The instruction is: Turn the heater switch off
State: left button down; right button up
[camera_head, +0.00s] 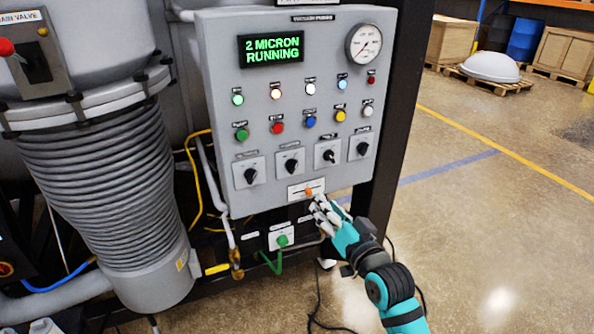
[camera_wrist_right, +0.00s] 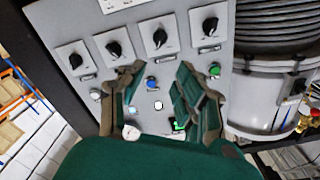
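The grey control panel (camera_head: 222,115) carries a row of black rotary switches on white plates: far left (camera_head: 250,175), second (camera_head: 291,165), third (camera_head: 329,156) and far right (camera_head: 362,148). Their labels are too small to read, so I cannot tell which is the heater switch. The switches also show along the top of the right wrist view (camera_wrist_right: 159,37), which sees the panel upside down. My right gripper (camera_head: 318,206) is at the panel's lower edge, below the switches. Its fingers (camera_wrist_right: 158,72) are spread with nothing held between them. My left gripper is out of view.
A small orange handle (camera_head: 309,191) on a white plate is close to my right fingertips. Coloured buttons (camera_head: 278,127) sit above the switches. A green display (camera_head: 271,49) reads "2 MICRON RUNNING". Grey bellows (camera_head: 105,170) stand left; open floor (camera_head: 480,235) lies right.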

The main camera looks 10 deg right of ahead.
aim_at(295, 168)
jog(key=p+x, duration=0.2)
jog(key=x, duration=1.5)
jog(key=shift+a+f, duration=0.1)
jog(key=shift+f, duration=0.05)
jog(key=shift+c, duration=0.3)
grip_shut()
